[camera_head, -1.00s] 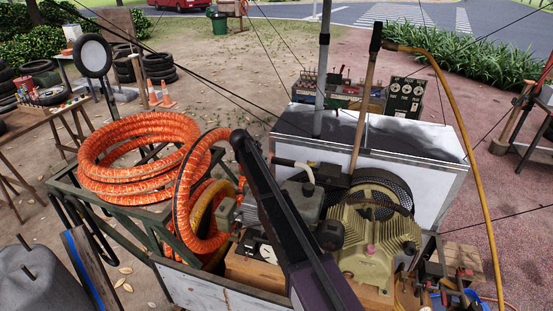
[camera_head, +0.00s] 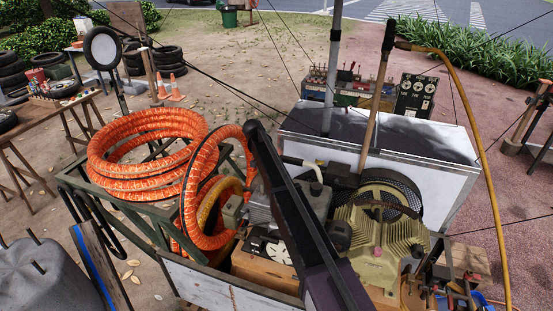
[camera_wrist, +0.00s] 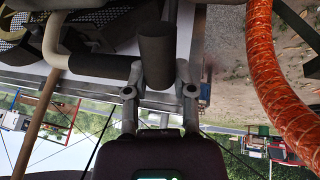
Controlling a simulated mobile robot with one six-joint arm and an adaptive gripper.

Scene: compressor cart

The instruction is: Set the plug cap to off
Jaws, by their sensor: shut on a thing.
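In the wrist view, a dark grey cylinder, which looks like the plug cap (camera_wrist: 156,55), stands between the two fingertips of my gripper (camera_wrist: 159,75). The fingers are closed on its two sides. A bent pipe with a dark sleeve (camera_wrist: 103,66) runs up close to its left side. In the head view, my black arm link crosses the cart in front of the compressor (camera_head: 378,235), and my fingertips cannot be made out there. Which way the cap is turned cannot be told.
Orange hose coils (camera_head: 145,158) lie on the cart's left side, and a loop hangs beside my arm. A wooden handle (camera_head: 374,105) and a yellow hose (camera_head: 470,130) rise at the right. A white box (camera_head: 420,176) stands behind the compressor. Tools lie at the lower right.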

